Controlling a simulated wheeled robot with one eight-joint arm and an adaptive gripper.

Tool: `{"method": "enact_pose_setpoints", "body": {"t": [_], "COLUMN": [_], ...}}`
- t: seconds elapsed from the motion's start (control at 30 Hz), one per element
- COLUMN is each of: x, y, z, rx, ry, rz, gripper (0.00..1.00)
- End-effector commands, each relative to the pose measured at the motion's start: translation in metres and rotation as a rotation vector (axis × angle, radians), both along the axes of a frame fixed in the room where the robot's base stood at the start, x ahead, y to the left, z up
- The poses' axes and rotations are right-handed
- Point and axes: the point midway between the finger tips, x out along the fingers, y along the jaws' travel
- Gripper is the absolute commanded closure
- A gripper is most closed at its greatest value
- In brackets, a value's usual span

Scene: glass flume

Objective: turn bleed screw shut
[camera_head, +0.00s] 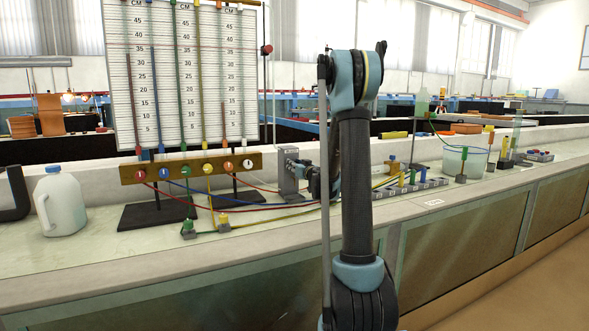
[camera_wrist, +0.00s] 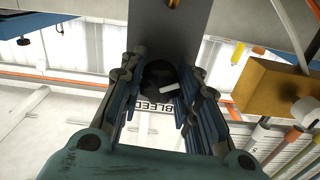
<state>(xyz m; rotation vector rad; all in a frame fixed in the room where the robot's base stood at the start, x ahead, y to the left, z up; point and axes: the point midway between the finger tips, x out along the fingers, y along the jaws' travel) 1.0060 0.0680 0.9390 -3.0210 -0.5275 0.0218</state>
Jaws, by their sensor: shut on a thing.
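The bleed screw (camera_wrist: 155,73) is a dark round knob with a pale bar on it, seen between my fingers in the wrist view. A white label (camera_wrist: 158,106) reading BLEED lies beside it, partly hidden by the fingers. The knob sits on a grey metal upright (camera_wrist: 170,25). My gripper (camera_wrist: 164,84) is around the knob, one finger on each side, and is shut on it. In the head view a grey block (camera_head: 289,172) stands left of my arm, and my arm hides most of my gripper and the screw.
A manometer board (camera_head: 185,75) with a brass valve bar (camera_head: 190,168) stands to the left; the bar also shows at right in the wrist view (camera_wrist: 262,88). A white jug (camera_head: 60,203) is at far left. Coloured tubes (camera_head: 265,207) cross the bench. A clear beaker (camera_head: 465,160) stands right.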

Motion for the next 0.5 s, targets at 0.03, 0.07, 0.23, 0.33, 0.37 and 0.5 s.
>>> {"method": "enact_pose_setpoints", "body": {"t": [0.03,0.07,0.23,0.33,0.37,0.5], "x": [0.0004,0.0004,0.0005,0.0004,0.0005,0.0005], "y": [-0.0013,-0.0013,-0.0016,-0.0017,-0.0018,-0.002], "z": [-0.0002,-0.0002,-0.0002,-0.0002,-0.0002,-0.0003], "rx": [0.007,0.014,0.083,0.148,0.169,0.287], "ry": [0.003,0.005,0.03,0.054,0.061,0.103], "rz": [-0.003,-0.003,-0.004,-0.004,-0.004,-0.005], "gripper": [0.94,0.94,0.94,0.94,0.94,0.94]}}
